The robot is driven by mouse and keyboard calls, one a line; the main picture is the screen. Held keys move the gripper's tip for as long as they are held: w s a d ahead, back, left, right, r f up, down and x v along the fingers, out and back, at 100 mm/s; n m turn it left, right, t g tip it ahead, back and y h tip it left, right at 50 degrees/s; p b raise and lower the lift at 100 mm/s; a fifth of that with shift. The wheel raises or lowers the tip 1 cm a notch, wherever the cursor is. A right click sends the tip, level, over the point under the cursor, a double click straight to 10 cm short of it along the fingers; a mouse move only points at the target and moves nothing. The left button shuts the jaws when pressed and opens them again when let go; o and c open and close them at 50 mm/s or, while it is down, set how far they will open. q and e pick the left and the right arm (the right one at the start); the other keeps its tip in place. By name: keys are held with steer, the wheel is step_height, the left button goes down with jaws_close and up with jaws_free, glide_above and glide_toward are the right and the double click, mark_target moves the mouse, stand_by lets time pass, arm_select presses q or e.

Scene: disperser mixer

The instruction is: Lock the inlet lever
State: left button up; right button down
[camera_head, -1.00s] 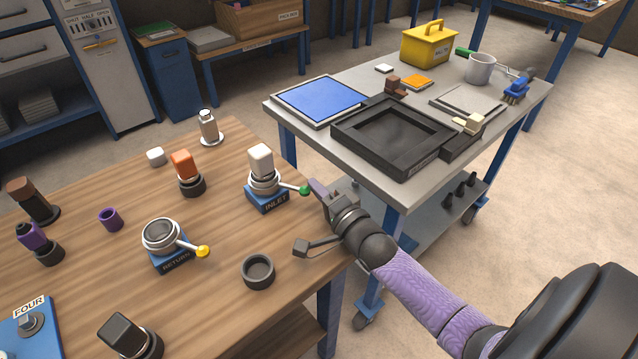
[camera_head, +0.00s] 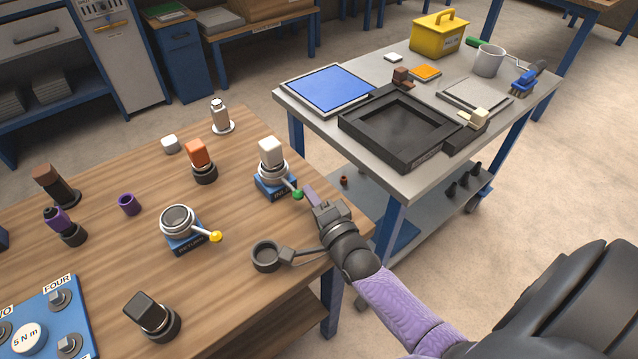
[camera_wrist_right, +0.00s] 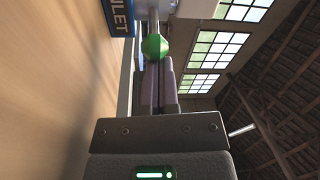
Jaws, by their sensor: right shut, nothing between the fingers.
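The inlet fixture (camera_head: 272,169) stands near the right edge of the wooden table, a blue base with a silver ring and a white block on top. Its lever ends in a green knob (camera_head: 298,195) and points to the lower right. My right gripper (camera_head: 309,198) is shut and empty, its fingertips right beside the knob. In the right wrist view the green knob (camera_wrist_right: 154,47) sits just past the tips of the closed fingers (camera_wrist_right: 157,75); whether they touch I cannot tell. The blue INLET label (camera_wrist_right: 118,16) shows there, partly cut off. My left gripper is not in view.
The return fixture (camera_head: 179,226) with a yellow-knobbed lever (camera_head: 215,236) stands to the left. A dark ring cup (camera_head: 266,256) lies close to my right wrist. Several small fittings stand around the table. A grey cart (camera_head: 300,98) with a black tray stands beyond.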

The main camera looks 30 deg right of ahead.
steer(key=shift+s+a+p, duration=0.1)
steer(key=shift+a+p, duration=0.2)
steer(key=shift+a, duration=0.5)
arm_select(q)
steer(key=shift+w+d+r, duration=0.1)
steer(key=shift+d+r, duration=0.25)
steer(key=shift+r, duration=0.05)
arm_select(e)
steer(key=shift+a, duration=0.1)
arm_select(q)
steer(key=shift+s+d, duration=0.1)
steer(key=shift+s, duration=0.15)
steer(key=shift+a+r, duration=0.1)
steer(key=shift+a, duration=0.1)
arm_select(e)
steer(key=shift+r, duration=0.1)
